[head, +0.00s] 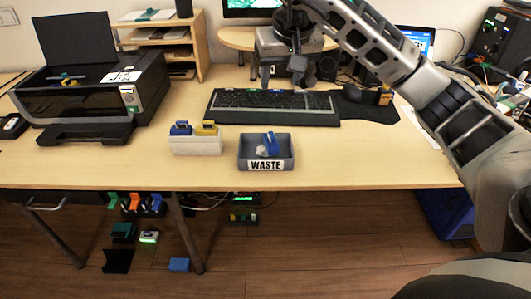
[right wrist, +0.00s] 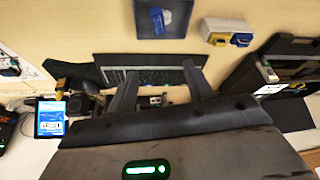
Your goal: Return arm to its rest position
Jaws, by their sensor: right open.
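My right arm reaches in from the right in the head view. My right gripper (head: 284,82) hangs over the far part of the desk, near the back edge of the keyboard (head: 270,101). Its two fingers are apart with nothing between them. In the right wrist view the right gripper (right wrist: 160,70) also shows spread fingers, with the keyboard (right wrist: 150,60) beyond them. My left gripper is not in view.
A grey WASTE bin (head: 282,165) holds a blue and white piece. A white holder (head: 196,146) carries a blue and a yellow connector. A black printer (head: 85,99) stands at left, a mouse (head: 350,93) beside the keyboard. The desk front right is clear.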

